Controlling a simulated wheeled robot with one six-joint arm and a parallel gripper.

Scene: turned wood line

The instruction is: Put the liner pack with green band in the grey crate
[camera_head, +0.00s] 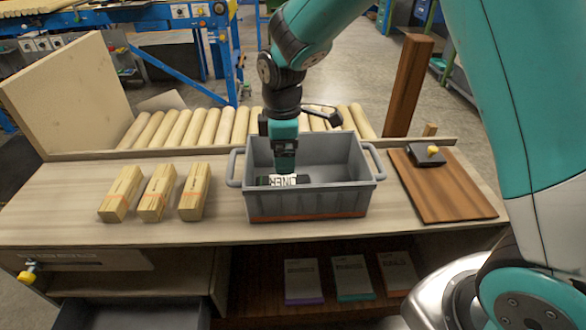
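The grey crate (312,205) stands on the bench top, with a handle at each end and an orange-brown strip along its base. My gripper (285,171) points down inside the crate. At its tip is a pack with a white label lettered "LINER" (283,181); the crate's front wall hides its lower part, and no band colour shows on it. Whether the fingers are closed on this pack cannot be told. A grey pack with a green band (352,275) lies on the shelf below the bench top, apart from my gripper.
On that shelf lie a purple-banded pack (303,279) and an orange-banded pack (396,271). Three wood bundles (157,193) lie left of the crate. A brown board (446,190) with a dark tool (426,155) lies to its right. Wooden rollers (196,128) run behind.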

